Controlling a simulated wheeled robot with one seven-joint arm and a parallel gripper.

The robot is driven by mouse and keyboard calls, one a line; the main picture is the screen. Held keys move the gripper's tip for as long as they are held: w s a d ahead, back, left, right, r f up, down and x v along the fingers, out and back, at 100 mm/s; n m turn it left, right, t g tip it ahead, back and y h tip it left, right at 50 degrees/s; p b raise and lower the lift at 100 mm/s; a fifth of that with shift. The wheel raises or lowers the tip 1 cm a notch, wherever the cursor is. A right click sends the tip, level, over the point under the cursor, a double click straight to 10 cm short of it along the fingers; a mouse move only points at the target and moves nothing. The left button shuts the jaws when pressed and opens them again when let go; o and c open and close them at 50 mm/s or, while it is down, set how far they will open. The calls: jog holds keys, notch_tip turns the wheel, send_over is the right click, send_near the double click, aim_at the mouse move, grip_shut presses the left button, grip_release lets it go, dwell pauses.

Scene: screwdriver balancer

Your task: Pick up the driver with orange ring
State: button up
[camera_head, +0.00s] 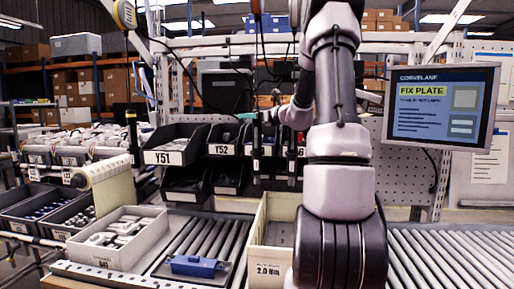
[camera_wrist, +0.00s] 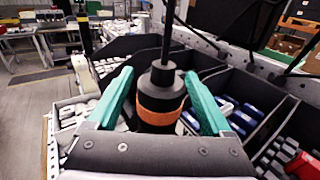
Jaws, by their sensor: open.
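The driver with the orange ring (camera_wrist: 160,115) is a dark, upright cylinder hanging from a thin dark rod or cable in the wrist view. My gripper (camera_wrist: 157,78) is open, with one teal finger on each side of the driver. The driver's body stands between the fingers, and the orange band shows low between them. Small gaps seem to show beside the driver, so I cannot tell if either finger touches it. The driver's lower end is hidden behind my gripper's body. In the head view my arm reaches to the back rack, where teal finger parts show small.
Dark bins (camera_head: 176,146) line the rack, with blue and red items in compartments in the wrist view. A monitor (camera_head: 442,107) reads FIX PLATE.

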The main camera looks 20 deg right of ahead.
jog(key=shift+c, duration=0.3)
grip_shut()
dwell(1.1)
